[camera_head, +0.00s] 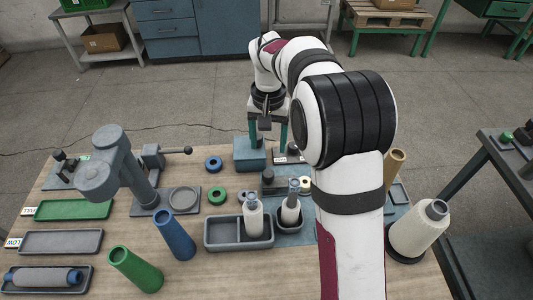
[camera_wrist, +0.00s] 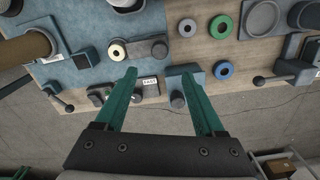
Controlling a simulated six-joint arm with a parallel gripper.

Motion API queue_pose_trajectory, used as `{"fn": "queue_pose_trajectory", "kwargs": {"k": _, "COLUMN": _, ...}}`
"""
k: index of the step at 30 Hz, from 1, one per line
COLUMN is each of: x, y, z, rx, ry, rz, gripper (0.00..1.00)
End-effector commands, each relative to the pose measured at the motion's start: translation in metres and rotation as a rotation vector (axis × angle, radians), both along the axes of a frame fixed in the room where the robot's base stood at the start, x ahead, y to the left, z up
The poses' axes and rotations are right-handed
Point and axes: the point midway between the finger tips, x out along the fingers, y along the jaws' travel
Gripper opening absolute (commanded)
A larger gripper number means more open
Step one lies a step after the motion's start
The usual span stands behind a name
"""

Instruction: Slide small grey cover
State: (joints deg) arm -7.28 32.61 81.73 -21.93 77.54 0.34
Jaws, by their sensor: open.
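My gripper (camera_head: 268,138) is open over the far edge of the workbench, with its fingers pointing down. In the wrist view its two green fingers (camera_wrist: 160,78) are spread apart, with nothing held between them. A blue-teal box (camera_head: 250,153) stands just below and beside the fingers; it also shows in the wrist view (camera_wrist: 184,70) near the right fingertip. A small dark grey knob-like part (camera_wrist: 178,100) shows by this box, between the fingers. I cannot tell for sure whether it is the small grey cover. No contact with the fingers is clear.
Blue ring (camera_head: 213,164), green ring (camera_head: 217,196) and a grey divided tray (camera_head: 222,233) with a white bobbin lie nearer. A grey post fixture (camera_head: 124,165) stands left. A labelled block (camera_head: 289,157) sits right of the box. Beyond the bench edge is open floor.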

Motion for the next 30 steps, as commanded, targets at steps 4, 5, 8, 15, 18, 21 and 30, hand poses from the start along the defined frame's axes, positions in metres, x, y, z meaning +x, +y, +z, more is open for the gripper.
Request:
{"fn": "queue_pose_trajectory", "kwargs": {"k": 4, "x": -0.002, "y": 0.000, "z": -0.047, "rx": 0.000, "ry": 0.006, "rz": 0.000, "gripper": 0.71}}
{"fn": "queue_pose_trajectory", "kwargs": {"k": 5, "x": -0.002, "y": 0.000, "z": -0.056, "rx": 0.000, "ry": 0.006, "rz": -0.001, "gripper": 0.71}}
{"fn": "queue_pose_trajectory", "kwargs": {"k": 8, "x": -0.001, "y": 0.000, "z": -0.083, "rx": 0.000, "ry": 0.004, "rz": -0.001, "gripper": 0.71}}
{"fn": "queue_pose_trajectory", "kwargs": {"k": 15, "x": -0.001, "y": 0.000, "z": -0.118, "rx": 0.000, "ry": 0.001, "rz": -0.001, "gripper": 0.71}}
{"fn": "queue_pose_trajectory", "kwargs": {"k": 18, "x": -0.001, "y": 0.000, "z": -0.122, "rx": 0.000, "ry": 0.001, "rz": -0.001, "gripper": 0.71}}
{"fn": "queue_pose_trajectory", "kwargs": {"k": 21, "x": -0.001, "y": 0.000, "z": -0.122, "rx": 0.001, "ry": 0.000, "rz": -0.001, "gripper": 0.71}}
{"fn": "queue_pose_trajectory", "kwargs": {"k": 30, "x": -0.001, "y": 0.000, "z": -0.122, "rx": 0.001, "ry": 0.000, "rz": -0.001, "gripper": 0.39}}
